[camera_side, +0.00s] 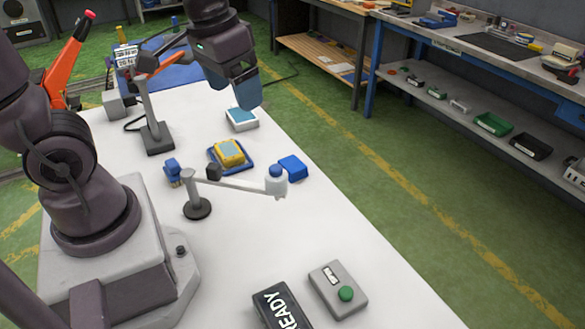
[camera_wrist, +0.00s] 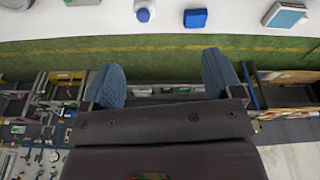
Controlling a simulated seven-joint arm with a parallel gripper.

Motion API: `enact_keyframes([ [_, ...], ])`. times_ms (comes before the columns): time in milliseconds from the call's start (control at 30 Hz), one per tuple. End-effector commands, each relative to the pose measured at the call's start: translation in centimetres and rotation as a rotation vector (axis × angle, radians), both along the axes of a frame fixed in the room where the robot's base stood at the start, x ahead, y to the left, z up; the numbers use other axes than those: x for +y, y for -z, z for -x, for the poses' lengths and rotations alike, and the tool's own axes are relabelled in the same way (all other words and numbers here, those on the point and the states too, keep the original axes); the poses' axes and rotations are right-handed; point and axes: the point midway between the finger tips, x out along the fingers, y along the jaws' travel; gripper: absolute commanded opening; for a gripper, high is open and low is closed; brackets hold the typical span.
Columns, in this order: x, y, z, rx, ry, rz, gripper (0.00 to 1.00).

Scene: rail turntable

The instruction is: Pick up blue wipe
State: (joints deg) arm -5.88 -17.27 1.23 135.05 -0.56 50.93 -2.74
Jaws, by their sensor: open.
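A small plain blue block-like pad (camera_side: 292,168), which looks like the blue wipe, lies on the white table near the right edge; it also shows at the top of the wrist view (camera_wrist: 195,18). A white box with a blue top (camera_side: 241,119) stands farther back, and it shows at the wrist view's top right (camera_wrist: 285,16). My gripper (camera_side: 247,100) is up near the white box in the side view, apart from the blue pad. In the wrist view its two blue fingers (camera_wrist: 160,62) are spread wide with nothing between them.
A yellow item with a light-blue top sits on a blue tray (camera_side: 214,158). A jointed grey arm on a stand (camera_side: 235,186) reaches close to the blue pad. A grey post (camera_side: 158,136), a READY sign (camera_side: 282,308) and a green-button box (camera_side: 338,290) also stand on the table.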

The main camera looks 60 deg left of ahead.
Motion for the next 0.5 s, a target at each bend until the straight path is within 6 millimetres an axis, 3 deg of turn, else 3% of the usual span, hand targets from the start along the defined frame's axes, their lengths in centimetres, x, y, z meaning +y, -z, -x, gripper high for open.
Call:
enact_keyframes([
  [300, 5.2, 8.1, -7.9, 0.205, -0.487, 0.075, 0.85],
  [500, 8.6, 14.4, -11.5, 0.263, -0.857, 0.09, 0.85],
])
